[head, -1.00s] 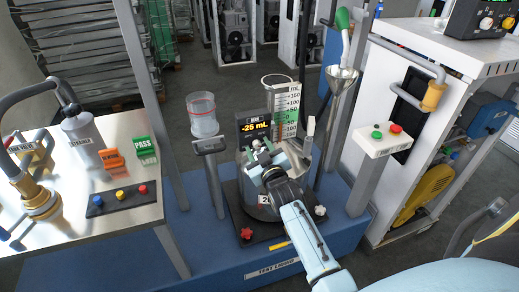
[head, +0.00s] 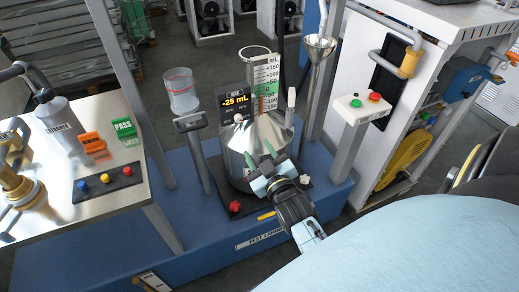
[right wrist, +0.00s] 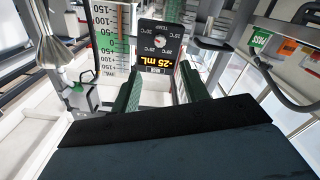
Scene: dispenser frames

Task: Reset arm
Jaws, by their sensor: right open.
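My right gripper (head: 262,160) is open and empty in the head view, in front of the steel measuring can (head: 257,133). Its two green fingertips are apart, and they also show in the right wrist view (right wrist: 162,88) with nothing between them. Whether the fingertips touch the can cannot be told. My arm hides part of the can's base. My left gripper is in neither view.
A display (head: 234,101) reading -25 mL and a graduated scale (head: 265,82) stand at the can. A clear cup (head: 181,90) is to its left. A button box (head: 362,105) and a steel funnel (head: 320,48) are to its right. A metal table (head: 75,180) is at left.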

